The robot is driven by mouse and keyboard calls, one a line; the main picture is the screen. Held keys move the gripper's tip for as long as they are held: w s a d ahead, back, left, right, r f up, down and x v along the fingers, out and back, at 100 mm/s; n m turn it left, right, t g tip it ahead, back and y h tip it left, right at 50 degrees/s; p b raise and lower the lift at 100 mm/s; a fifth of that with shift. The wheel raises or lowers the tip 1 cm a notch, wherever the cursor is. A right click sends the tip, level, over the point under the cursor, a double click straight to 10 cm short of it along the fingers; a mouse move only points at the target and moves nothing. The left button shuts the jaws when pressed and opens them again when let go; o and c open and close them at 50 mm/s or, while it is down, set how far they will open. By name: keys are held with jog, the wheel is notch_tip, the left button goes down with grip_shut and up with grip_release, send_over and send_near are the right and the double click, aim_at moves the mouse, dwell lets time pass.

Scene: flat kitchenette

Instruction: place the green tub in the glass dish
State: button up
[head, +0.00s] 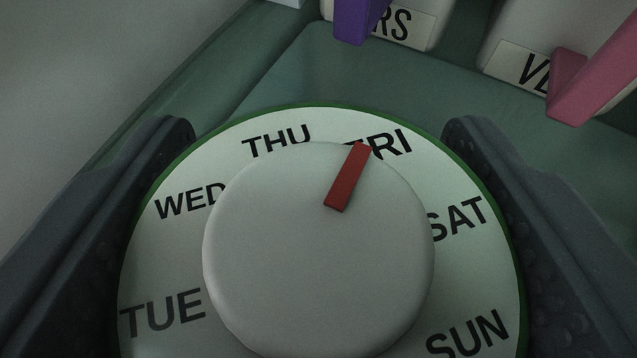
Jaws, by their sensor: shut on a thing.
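The green tub (300,130) fills the lower middle of the view. Its white lid has a green rim, day names around it and a large white knob with a red pointer close to FRI. My gripper (318,128) is shut on the tub, with one dark finger against its left side and one against its right. The tub's lower part is hidden under the lid, so I cannot tell whether it touches anything below. I see no glass dish in this view.
Beyond the tub is a dull green surface (340,75) with a raised edge on the left. At the back stand a white container (440,12) with a purple clip (352,20) and another labelled container with a pink clip (590,85). A pale grey area (80,60) lies at left.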

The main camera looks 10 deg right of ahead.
jog(key=o, duration=1.2)
jog(key=shift+f, duration=0.1)
jog(key=b+v, duration=0.2)
jog(key=v, duration=1)
jog(key=shift+a, duration=0.1)
